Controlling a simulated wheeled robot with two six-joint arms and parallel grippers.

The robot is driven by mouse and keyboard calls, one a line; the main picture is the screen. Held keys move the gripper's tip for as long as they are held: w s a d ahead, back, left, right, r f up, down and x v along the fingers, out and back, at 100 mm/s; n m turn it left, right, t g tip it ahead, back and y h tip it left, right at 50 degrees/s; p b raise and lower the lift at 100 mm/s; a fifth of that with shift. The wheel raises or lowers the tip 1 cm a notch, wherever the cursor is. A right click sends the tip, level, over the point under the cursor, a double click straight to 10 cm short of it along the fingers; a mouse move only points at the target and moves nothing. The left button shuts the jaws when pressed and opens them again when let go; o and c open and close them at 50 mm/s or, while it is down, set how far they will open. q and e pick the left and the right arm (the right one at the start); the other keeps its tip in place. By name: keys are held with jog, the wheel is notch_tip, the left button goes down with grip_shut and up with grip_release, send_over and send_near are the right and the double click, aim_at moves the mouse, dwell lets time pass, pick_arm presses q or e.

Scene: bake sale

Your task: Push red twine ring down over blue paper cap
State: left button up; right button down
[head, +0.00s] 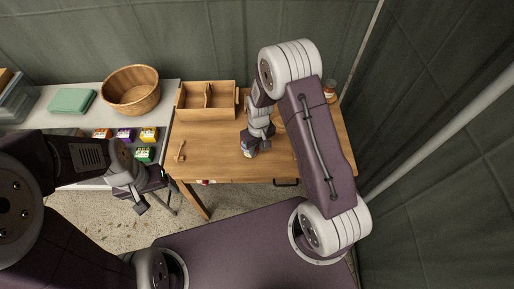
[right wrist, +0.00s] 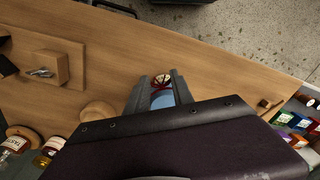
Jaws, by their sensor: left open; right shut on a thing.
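My right gripper (head: 250,149) is low over the wooden table, near its front edge. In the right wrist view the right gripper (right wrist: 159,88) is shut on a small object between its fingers. A red band, which looks like the red twine ring (right wrist: 160,88), shows there beside a pale, pleated round part. A light blue surface, which looks like the blue paper cap (right wrist: 162,99), lies right against the red band. The fingers hide their sides, so I cannot tell how far the ring sits over the cap. My left gripper (head: 153,194) is open and empty, left of the table.
A wooden divided box (head: 206,115) stands at the table's back left. A small wooden item (head: 179,152) lies near the left edge. A wooden block (right wrist: 48,68), a round wooden disc (right wrist: 98,112) and bottles (right wrist: 50,150) are near the right gripper. A basket (head: 131,90) stands on the side table.

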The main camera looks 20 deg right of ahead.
jog(key=shift+f, duration=0.35)
jog(key=c, duration=1)
grip_release()
notch_tip(320, 180, up, 9)
jog(key=shift+s+d+r+b, duration=0.1)
jog(key=shift+b, duration=0.2)
